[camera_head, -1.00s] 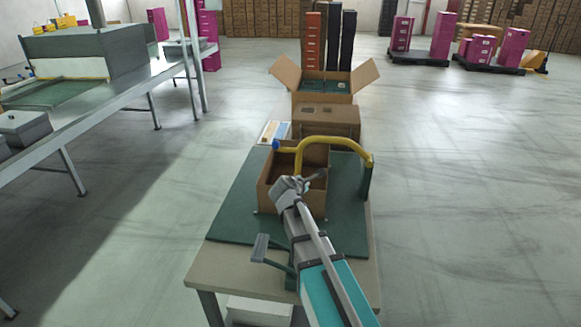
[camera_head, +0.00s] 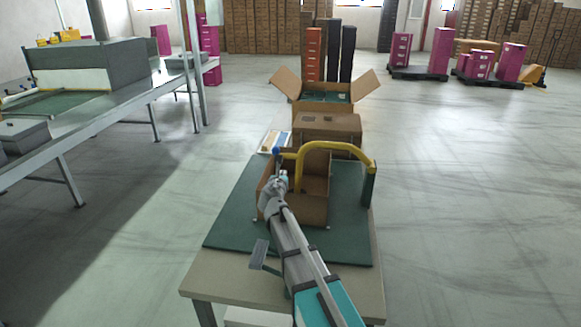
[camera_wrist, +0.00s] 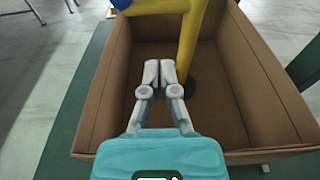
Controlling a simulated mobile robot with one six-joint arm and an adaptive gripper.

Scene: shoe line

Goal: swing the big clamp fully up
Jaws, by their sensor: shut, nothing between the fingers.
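The big clamp is a yellow bent bar (camera_head: 335,143) hinged at a dark green post (camera_head: 368,186) on the right of the table. Its blue knob (camera_head: 275,151) is at the left end. The clamp is down: its leg reaches into an open brown box (camera_head: 312,212), where a dark round pad (camera_wrist: 190,88) shows at the floor in the wrist view. The yellow bar (camera_wrist: 193,40) stands just right of my gripper there. My gripper (camera_head: 283,174) is shut and empty, over the left part of the box and below the knob. It also shows in the wrist view (camera_wrist: 160,64).
The box stands on a green mat (camera_head: 232,222) on a small table (camera_head: 215,281). A closed carton (camera_head: 327,126) and an open-flapped carton (camera_head: 325,97) stand behind. A long workbench (camera_head: 100,120) is at the left.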

